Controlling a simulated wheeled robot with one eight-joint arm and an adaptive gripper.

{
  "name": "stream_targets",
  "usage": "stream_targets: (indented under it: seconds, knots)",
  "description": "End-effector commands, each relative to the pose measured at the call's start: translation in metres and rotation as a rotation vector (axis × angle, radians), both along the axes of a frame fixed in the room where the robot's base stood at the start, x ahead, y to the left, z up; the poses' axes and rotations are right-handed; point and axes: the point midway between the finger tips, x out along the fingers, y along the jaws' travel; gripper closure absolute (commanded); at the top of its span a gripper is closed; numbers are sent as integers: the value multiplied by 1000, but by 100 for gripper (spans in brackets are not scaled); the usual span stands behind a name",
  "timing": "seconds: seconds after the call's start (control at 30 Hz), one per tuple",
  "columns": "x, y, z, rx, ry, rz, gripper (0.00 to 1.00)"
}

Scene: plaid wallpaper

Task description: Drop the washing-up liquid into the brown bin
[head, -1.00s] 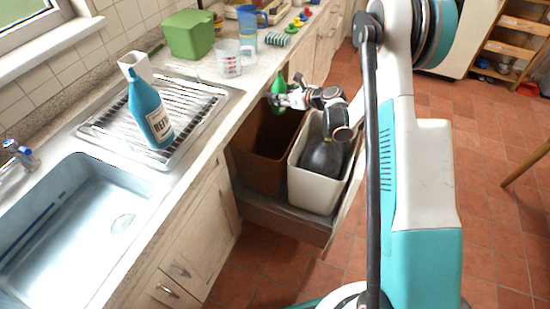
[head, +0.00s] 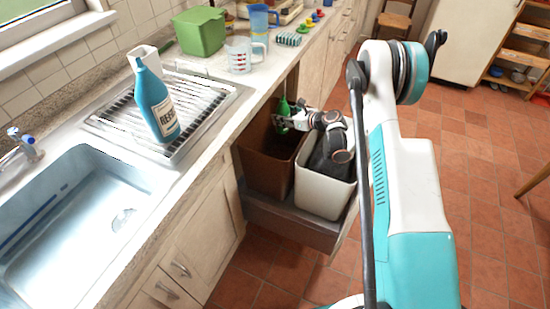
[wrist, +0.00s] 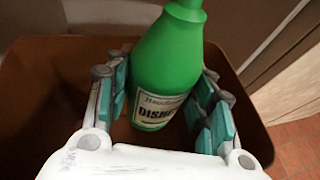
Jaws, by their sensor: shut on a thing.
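The washing-up liquid is a green bottle with a white label (wrist: 165,70), seen close up in the wrist view. My gripper (wrist: 166,100) is shut on it, with teal-padded fingers on both sides. In the head view the bottle (head: 283,107) is small, partly hidden by my gripper (head: 284,121). The brown bin (head: 262,172) stands in the pulled-out drawer. The bottle is held over its opening, near the rim. In the wrist view the bin's brown rim (wrist: 28,62) surrounds the bottle and fingers. The bottle's lower end points into the bin.
A white bin (head: 318,196) stands just right of the brown one, under my arm. Tiled floor lies right.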

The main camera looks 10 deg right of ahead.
Motion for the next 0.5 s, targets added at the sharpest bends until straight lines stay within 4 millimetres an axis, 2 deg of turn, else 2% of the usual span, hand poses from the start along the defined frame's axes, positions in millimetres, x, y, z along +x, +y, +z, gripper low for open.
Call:
stream_targets:
  seconds: [0.03,0.2,0.47,0.5]
  knots:
    - [0,0,-8,0,0,0,71]
    - [0,0,-20,0,0,0,71]
    - [0,0,-21,0,0,0,71]
    - [0,0,-21,0,0,0,49]
